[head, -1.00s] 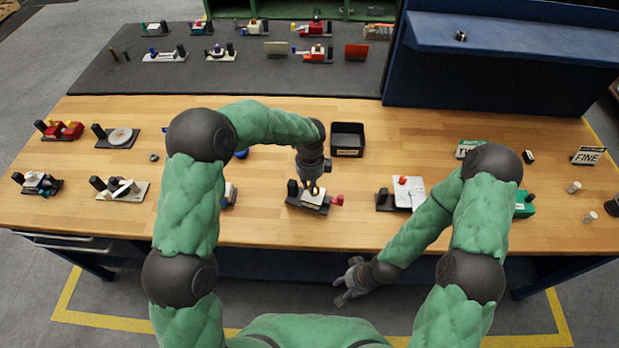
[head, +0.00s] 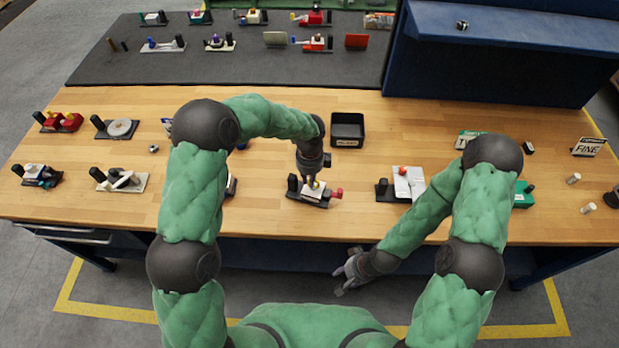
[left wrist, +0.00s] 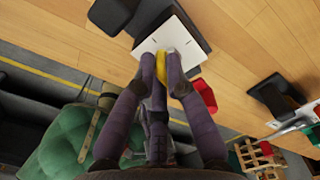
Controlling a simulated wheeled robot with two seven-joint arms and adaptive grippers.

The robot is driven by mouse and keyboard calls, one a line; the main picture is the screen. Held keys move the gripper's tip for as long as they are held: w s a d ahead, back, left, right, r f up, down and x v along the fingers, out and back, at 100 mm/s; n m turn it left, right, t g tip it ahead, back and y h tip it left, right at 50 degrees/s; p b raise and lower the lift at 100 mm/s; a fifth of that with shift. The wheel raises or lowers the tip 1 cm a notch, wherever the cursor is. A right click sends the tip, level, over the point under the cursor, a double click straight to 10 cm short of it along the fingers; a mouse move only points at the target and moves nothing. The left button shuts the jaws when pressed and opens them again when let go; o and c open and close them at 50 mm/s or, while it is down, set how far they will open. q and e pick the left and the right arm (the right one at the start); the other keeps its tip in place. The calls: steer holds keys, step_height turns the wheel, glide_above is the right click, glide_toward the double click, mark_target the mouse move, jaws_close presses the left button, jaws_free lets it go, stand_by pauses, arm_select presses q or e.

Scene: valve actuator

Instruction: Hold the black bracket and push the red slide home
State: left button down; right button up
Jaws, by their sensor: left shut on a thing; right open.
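A small fixture stands at the front middle of the bench, with a dark base, a black upright block (head: 293,183) at its left, a white plate (left wrist: 185,50) and a red piece (head: 336,192) sticking out at its right end. The red piece also shows in the left wrist view (left wrist: 205,96), right of the fingers. My left gripper (head: 312,182) points down onto the fixture. Its fingertips are shut on a yellow part (left wrist: 161,67) at the plate's edge. Fingers hide some of the fixture. My right gripper (head: 343,280) is open and empty, in front of the bench edge and apart from the fixture.
A fixture with a white plate and red knob (head: 408,184) stands to the right. A black tray (head: 347,131) lies behind my left gripper. More fixtures (head: 120,180) stand at the left. The wood between the middle and right fixtures is clear.

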steer(key=shift+o, duration=0.2)
stand_by(1.1)
steer(key=w+d+r+m+h, duration=0.2)
steer(key=w+d+r+m, duration=0.15)
steer(key=d+m, duration=0.25)
steer(key=m+t, duration=0.4)
steer(key=m, duration=1.8)
glide_toward(342, 192)
steer(key=shift+x, duration=5.35)
jaws_close()
